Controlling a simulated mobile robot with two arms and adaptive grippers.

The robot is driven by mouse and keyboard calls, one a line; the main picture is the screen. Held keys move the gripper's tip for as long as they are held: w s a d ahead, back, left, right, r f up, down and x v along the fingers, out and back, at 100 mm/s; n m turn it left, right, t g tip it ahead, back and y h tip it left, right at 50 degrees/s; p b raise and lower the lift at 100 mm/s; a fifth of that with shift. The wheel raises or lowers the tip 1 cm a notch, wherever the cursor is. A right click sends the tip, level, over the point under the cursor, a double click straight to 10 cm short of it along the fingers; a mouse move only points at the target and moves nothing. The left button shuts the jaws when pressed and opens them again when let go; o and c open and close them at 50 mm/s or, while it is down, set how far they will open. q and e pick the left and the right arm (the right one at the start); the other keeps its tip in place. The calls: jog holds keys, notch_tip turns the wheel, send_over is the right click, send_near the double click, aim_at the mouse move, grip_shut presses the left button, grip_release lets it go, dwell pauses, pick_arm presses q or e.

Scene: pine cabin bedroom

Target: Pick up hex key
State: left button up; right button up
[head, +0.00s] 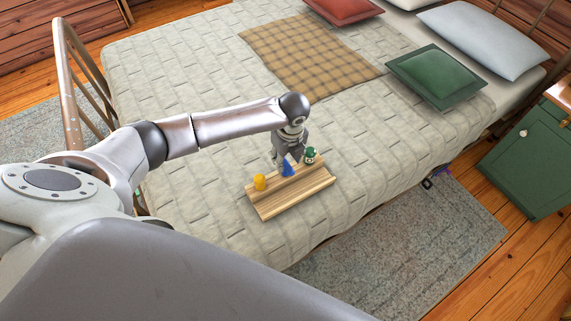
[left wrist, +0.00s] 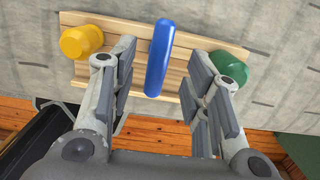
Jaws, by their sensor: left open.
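A blue, rod-like piece (head: 288,168) stands on a light wooden board (head: 293,199) on the bed. It also shows in the left wrist view (left wrist: 160,55), long and smooth. It may be the hex key, but I see no bent key shape that confirms this. My left gripper (head: 283,160) is over the back of the board, pointing down. In the left wrist view the open fingers (left wrist: 161,75) are on either side of the blue piece, with gaps and no clear contact. My right gripper is not in view.
A yellow piece (head: 260,182) and a green piece (head: 310,156) stand on the board on either side of the blue one. The quilted bed (head: 200,75) is clear around the board. A green cabinet (head: 525,165) stands at the right, beyond a grey rug (head: 405,235).

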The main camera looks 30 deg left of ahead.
aim_at(286, 162)
pick_arm(q)
notch_tip(286, 162, down, 4)
jog(key=shift+a+r, duration=0.15)
jog(key=shift+r, duration=0.1)
grip_shut()
jog(key=shift+r, duration=0.1)
